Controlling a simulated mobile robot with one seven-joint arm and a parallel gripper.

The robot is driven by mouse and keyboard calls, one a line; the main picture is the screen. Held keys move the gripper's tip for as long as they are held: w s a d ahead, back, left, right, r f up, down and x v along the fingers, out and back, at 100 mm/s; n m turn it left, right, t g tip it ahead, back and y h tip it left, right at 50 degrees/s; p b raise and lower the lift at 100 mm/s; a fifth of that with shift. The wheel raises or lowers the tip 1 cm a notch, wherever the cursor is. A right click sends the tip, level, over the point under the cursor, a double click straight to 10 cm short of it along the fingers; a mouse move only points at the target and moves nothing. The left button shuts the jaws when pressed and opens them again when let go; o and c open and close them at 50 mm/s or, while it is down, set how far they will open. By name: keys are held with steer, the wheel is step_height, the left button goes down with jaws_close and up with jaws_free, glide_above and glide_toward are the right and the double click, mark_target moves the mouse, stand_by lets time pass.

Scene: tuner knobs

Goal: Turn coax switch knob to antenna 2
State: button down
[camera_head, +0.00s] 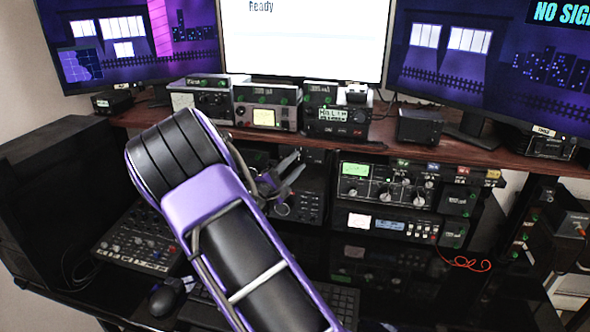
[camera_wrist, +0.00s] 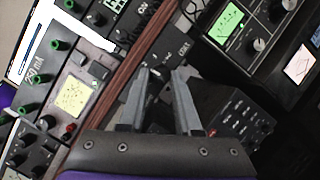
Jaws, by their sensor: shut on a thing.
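My gripper (camera_head: 285,172) is in front of the radio rack below the wooden shelf, partly hidden by my own purple arm in the head view. In the wrist view its two grey fingers (camera_wrist: 163,74) point at a small dark box (camera_wrist: 168,45) with white lettering, beside the shelf edge. The fingers are shut on a small knob (camera_wrist: 156,71) at this box, which I take to be the coax switch knob. The knob is mostly hidden between the fingers, and its pointer direction and the lettering are too small to read.
The wooden shelf (camera_head: 455,150) runs above the rack and carries several radios. A radio with a green display (camera_head: 355,169) stands right of my gripper. A black keypad unit (camera_wrist: 238,118) is close to the right finger. A mixer (camera_head: 140,238) lies at lower left.

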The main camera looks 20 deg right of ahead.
steer(key=shift+m, duration=0.5)
steer(key=c, duration=0.6)
jaws_free()
steer(key=v, duration=1.7)
steer(key=shift+a+r+b, duration=0.15)
steer(key=shift+a+b, duration=0.15)
steer(key=shift+b, duration=0.15)
